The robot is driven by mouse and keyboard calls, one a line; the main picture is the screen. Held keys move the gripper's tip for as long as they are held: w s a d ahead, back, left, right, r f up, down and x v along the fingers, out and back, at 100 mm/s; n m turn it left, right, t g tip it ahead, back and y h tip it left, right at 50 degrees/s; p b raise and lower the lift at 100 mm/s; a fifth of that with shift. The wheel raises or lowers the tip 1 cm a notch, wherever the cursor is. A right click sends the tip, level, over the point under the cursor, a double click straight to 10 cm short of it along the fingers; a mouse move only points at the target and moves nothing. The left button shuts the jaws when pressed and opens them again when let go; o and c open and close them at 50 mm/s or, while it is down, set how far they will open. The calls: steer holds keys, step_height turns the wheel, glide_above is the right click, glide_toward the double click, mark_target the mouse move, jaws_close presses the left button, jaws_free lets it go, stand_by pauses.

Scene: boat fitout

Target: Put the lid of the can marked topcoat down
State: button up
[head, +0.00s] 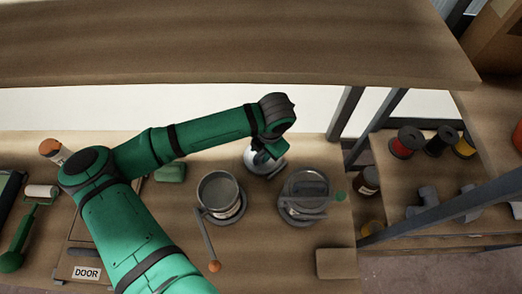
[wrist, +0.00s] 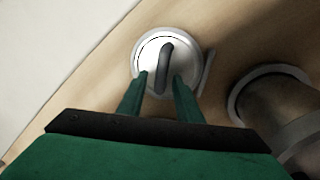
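My gripper (head: 275,150) reaches down over a pale round lid (head: 257,162) behind the two cans. In the wrist view the lid (wrist: 150,52) is white with a dark bar handle (wrist: 166,66). My two fingertips (wrist: 160,82) stand apart on either side of the handle, with gaps seeming to show; the gripper looks open. An open grey can (head: 219,190) stands in front and to the left, and a can with a handled top (head: 304,194) to the right. I cannot read a topcoat mark on either. What lies under the pale lid is hidden.
A stick with an orange ball end (head: 212,262) and one with a green ball end (head: 338,197) lie by the cans. A shelf board (head: 240,40) overhangs the bench. A block (head: 336,263) sits at the front right.

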mark_target(265, 164)
step_height(265, 164, up, 12)
steer(key=s+d, duration=0.1)
steer(key=shift+s+d, duration=0.25)
steer(key=shift+d, duration=0.1)
stand_by(0.4)
steer(key=shift+a, duration=0.1)
stand_by(0.4)
